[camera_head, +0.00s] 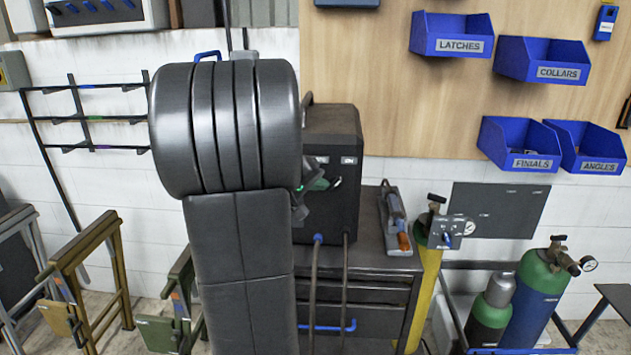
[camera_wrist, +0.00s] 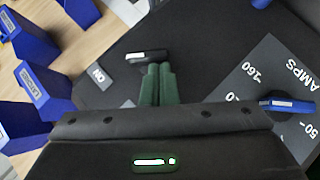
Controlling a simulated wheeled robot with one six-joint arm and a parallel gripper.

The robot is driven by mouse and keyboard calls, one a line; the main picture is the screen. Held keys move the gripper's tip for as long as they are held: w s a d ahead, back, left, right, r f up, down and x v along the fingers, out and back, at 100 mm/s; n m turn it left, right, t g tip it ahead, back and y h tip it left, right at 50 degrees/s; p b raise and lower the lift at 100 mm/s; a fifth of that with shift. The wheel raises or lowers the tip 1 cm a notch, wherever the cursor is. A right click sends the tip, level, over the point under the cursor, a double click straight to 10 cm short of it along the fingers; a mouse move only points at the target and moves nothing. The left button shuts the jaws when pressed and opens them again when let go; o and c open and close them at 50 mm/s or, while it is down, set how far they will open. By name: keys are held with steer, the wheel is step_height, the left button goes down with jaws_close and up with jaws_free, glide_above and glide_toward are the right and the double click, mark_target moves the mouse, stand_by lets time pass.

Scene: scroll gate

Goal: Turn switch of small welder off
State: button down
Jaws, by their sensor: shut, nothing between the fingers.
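The small welder (camera_head: 330,130) is a dark box on a grey cabinet, partly hidden behind my arm in the head view. My gripper (camera_wrist: 159,67) has green fingers, pressed together and empty. Their tips are right at the lever; I cannot tell whether they touch it. The gripper also shows in the head view (camera_head: 320,184), in front of the welder's face.
An AMPS dial with a blue knob (camera_wrist: 285,103) is on the welder's face. Two cables hang down the cabinet front (camera_head: 380,290). A torch-like tool (camera_head: 396,225) lies right of the welder. Gas cylinders (camera_head: 540,290) stand further right. Blue bins (camera_head: 450,38) hang on the wall panel.

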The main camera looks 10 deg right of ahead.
steer(key=shift+a+f+n+h+b, duration=0.15)
steer(key=shift+f+n+h+b, duration=0.5)
steer(key=shift+b, duration=1.95)
steer(key=f+n+t+h+b, duration=0.1)
steer(key=n+h+b, duration=0.1)
steer(key=b, duration=0.6)
steer(key=f+n+t+h+b, duration=0.1)
steer(key=n+h+b, duration=0.1)
steer(key=b, duration=0.6)
steer(key=d+f+n+t+h+b, duration=0.1)
steer(key=n+h+b, duration=0.1)
steer(key=b, duration=0.6)
steer(key=shift+s+f+n+h, duration=0.15)
steer(key=shift+f+n+h, duration=0.2)
steer(key=shift+n, duration=0.1)
steer(key=n+t+b, duration=0.1)
steer(key=b, duration=0.1)
steer(key=n+t+h+b, duration=0.1)
steer(key=b, duration=0.2)
steer(key=shift+s+d+n, duration=0.1)
steer(key=shift+d+n, duration=0.2)
steer(key=shift+d, duration=0.05)
steer(key=shift+d+r+b, duration=0.1)
steer(key=shift+b, duration=0.3)
